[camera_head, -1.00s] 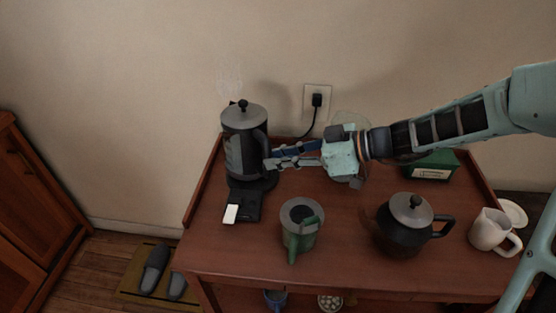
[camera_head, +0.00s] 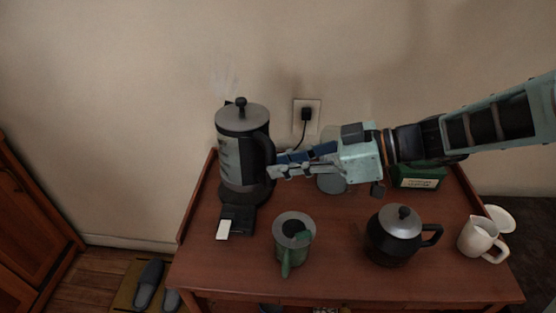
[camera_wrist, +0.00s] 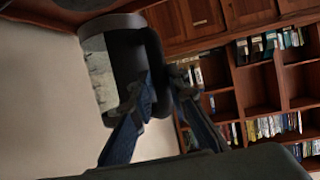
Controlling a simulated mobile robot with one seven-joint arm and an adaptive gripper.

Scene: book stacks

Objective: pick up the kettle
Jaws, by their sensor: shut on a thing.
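The kettle (camera_head: 236,155) is a tall grey and dark jug with a black knobbed lid, at the left end of the wooden table. Its black handle faces right. My gripper (camera_head: 272,163) reaches in from the right and is shut on that handle. In the wrist view the handle (camera_wrist: 158,75) runs between my two fingers (camera_wrist: 157,96), beside the kettle's pale side panel (camera_wrist: 100,72). The kettle is upright above its black base (camera_head: 238,217). Whether a gap separates them is hard to tell.
A green box (camera_head: 420,178) is at the back right. A plugged outlet (camera_head: 307,114) is on the wall behind.

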